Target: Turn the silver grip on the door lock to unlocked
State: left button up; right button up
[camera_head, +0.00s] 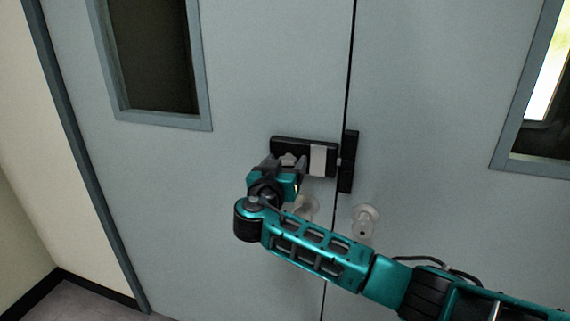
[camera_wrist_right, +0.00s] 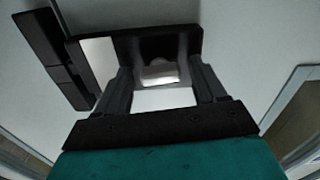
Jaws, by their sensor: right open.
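The door lock (camera_head: 328,150) is a black horizontal body with a pale plate, mounted on the left door beside the seam. It also shows in the right wrist view (camera_wrist_right: 192,38). Its silver grip (camera_wrist_right: 158,72) shows in the right wrist view, between and beyond the fingers. In the head view the grip is mostly hidden by the gripper. My right gripper (camera_head: 287,163) is at the left part of the lock. In the right wrist view the gripper (camera_wrist_right: 160,82) is open, one finger on each side of the grip; contact cannot be told. My left gripper is not in view.
A black catch (camera_head: 348,162) stands upright on the right door across the seam. Round door knobs (camera_head: 364,220) sit below the lock, the left one partly behind my right arm. Both grey doors are shut and have windows (camera_head: 155,60). A pale wall (camera_head: 25,150) is at the left.

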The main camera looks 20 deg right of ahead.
jog(key=c, duration=1.1)
jog(key=shift+o, duration=0.2)
